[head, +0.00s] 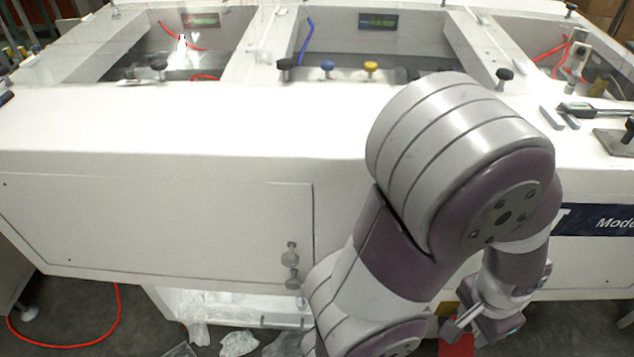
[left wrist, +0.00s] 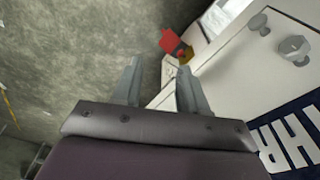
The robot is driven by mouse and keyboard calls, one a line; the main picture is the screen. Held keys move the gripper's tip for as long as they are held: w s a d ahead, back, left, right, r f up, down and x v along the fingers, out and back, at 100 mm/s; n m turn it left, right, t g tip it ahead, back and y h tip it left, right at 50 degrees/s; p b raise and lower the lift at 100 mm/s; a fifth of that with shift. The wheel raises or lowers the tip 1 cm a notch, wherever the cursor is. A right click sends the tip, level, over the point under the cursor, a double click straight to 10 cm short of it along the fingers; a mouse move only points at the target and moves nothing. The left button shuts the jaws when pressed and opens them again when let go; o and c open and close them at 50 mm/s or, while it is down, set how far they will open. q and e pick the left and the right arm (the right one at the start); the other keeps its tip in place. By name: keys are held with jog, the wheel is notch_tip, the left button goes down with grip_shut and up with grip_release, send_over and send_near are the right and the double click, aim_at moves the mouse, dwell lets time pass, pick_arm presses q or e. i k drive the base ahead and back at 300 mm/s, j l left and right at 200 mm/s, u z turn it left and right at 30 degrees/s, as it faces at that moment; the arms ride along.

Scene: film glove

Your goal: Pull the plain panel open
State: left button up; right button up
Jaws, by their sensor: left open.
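The plain panel (head: 150,225) is a flat white door without lettering on the left front of the white machine in the head view. It looks flush with the front, and two grey knobs (head: 291,265) sit near its lower right edge. My left gripper (head: 455,322) is low in front of the machine, to the right of those knobs and apart from the panel. In the left wrist view its two grey fingers (left wrist: 158,68) are spread with nothing between them. My left arm covers the machine's middle front. My right gripper is not seen.
A dark blue lettered band (head: 600,222) marks the machine's right front; its lettering (left wrist: 290,145) is close in the left wrist view. A red object (left wrist: 172,40) lies beyond the fingertips. Clear plastic (head: 238,344) lies below the panel.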

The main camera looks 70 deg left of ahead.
aim_at(201, 229)
jog(key=u, duration=3.65)
jog(key=k+l+z, duration=0.1)
jog(key=l+z, duration=0.7)
jog(key=k, duration=0.05)
